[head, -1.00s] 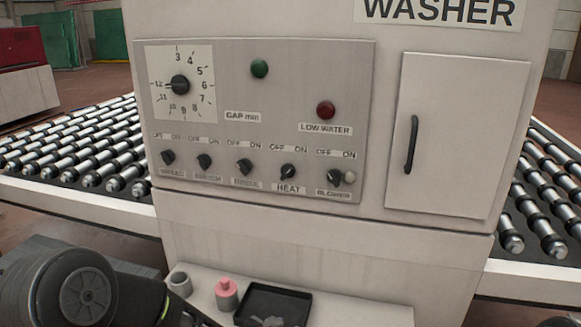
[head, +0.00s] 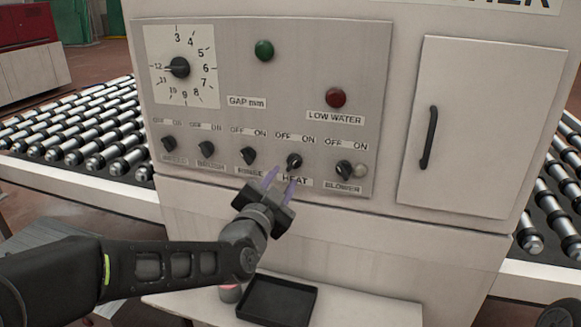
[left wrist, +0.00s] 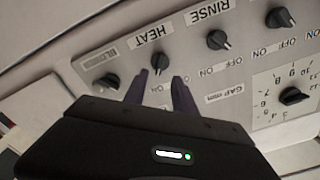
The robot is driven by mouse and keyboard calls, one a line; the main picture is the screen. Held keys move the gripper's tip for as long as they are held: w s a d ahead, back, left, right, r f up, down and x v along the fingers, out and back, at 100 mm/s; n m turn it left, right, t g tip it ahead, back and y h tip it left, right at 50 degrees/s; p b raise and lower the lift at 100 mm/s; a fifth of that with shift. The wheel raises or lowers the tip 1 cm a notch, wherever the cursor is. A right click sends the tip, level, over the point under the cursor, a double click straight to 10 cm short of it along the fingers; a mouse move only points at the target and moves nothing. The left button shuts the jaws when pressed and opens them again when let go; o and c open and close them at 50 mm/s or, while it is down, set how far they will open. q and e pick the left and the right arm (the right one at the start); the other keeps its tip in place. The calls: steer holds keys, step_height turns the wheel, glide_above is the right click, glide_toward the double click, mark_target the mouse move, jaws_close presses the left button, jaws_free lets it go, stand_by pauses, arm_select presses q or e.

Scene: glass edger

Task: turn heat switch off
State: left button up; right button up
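The heat switch (head: 294,161) is a small black knob above the HEAT label on the grey washer panel. Its pointer seems turned toward ON, unlike the neighbouring knobs, which lean toward OFF. My left gripper (head: 281,180) is open, its two purple fingers apart with nothing between them. Its fingertips are just below the knob and in front of the panel, partly covering the HEAT label. In the left wrist view the heat switch (left wrist: 160,62) shows beyond and between the fingertips, not gripped. My right gripper is not in view.
The rinse knob (head: 248,156) and blower knob (head: 344,169) flank the heat switch closely. A cabinet door with a black handle (head: 429,137) is at the right. Below, a black tray (head: 278,300) lies on a shelf. Roller conveyors (head: 75,130) run on both sides.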

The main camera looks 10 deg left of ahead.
mark_target(292, 165)
arm_select(q)
steer(key=w, duration=0.3)
steer(key=w+p, duration=0.1)
steer(key=w, duration=0.2)
steer(key=shift+w+d, duration=0.2)
steer(key=shift+w, duration=0.1)
jaws_close()
